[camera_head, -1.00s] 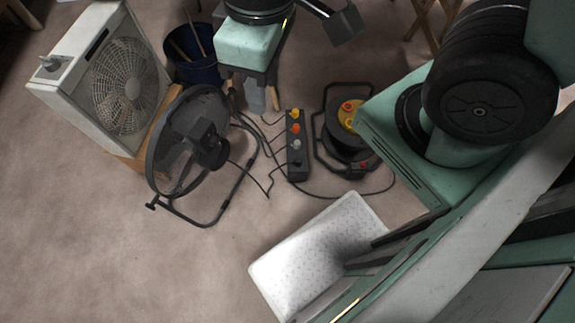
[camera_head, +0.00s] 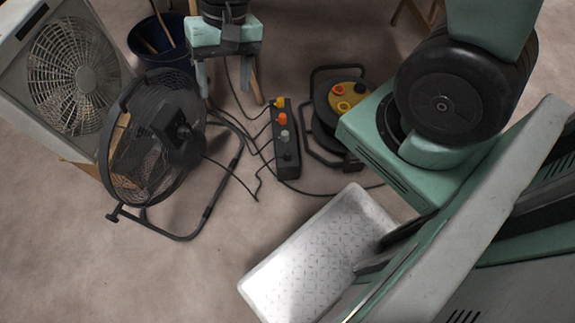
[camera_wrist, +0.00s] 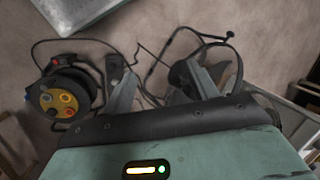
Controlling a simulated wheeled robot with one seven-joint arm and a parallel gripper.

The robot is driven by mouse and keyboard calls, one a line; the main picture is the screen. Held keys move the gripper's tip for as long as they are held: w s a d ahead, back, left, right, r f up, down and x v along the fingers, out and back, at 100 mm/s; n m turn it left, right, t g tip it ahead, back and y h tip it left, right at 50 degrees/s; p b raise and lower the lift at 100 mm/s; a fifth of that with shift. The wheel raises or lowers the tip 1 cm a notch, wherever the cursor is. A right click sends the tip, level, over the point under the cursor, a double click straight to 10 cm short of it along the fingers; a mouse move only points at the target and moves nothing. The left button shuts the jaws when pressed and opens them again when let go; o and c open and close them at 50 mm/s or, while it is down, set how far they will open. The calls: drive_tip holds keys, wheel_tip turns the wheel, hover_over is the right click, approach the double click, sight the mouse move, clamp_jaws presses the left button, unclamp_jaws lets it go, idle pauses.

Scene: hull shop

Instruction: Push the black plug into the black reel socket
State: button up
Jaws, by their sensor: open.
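The black plug (camera_head: 287,156) sits at the near end of a dark power strip (camera_head: 279,172) on the floor, in line with grey, orange and yellow plugs. The cable reel (camera_head: 322,105) stands just right of the strip; its yellow face carries coloured sockets, and the black reel socket (camera_head: 359,90) looks like the dark one at the right, small in view. My gripper (camera_head: 229,72) is open and empty, above and beyond the strip's far end. In the wrist view its fingers (camera_wrist: 158,88) spread apart, with the strip (camera_wrist: 114,68) partly behind one finger and the reel (camera_wrist: 82,82) to the left.
A black floor fan (camera_head: 150,140) stands left of the strip, a white box fan (camera_head: 70,75) behind it. A blue bucket (camera_head: 160,42) is at the back. Cables run across the floor around strip and reel. A pale metal plate (camera_head: 310,260) lies in front. Front-left floor is clear.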

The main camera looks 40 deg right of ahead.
drive_tip(key=w+d+f+m+b, duration=0.2)
drive_tip(key=d+f+b, duration=0.15)
drive_tip(key=f, duration=0.45)
drive_tip(key=w+d+f+m+b, duration=0.2)
drive_tip(key=d+f+m+b, duration=0.15)
drive_tip(key=f, duration=0.35)
drive_tip(key=w+d+f+m+b, duration=0.2)
drive_tip(key=d+f+b, duration=0.15)
drive_tip(key=f, duration=0.45)
drive_tip(key=m+h+b, duration=0.1)
drive_tip(key=m+b, duration=0.4)
drive_tip(key=b, duration=0.5)
hover_over(288, 152)
drive_tip(key=d, duration=0.2)
drive_tip(key=w+d+f+x, duration=0.1)
drive_tip(key=d+x, duration=0.2)
drive_tip(key=x, duration=1.4)
drive_tip(key=shift+w+d+m+t, duration=0.25)
drive_tip(key=shift+w+d+t, duration=0.05)
drive_tip(key=shift+w+d, duration=0.1)
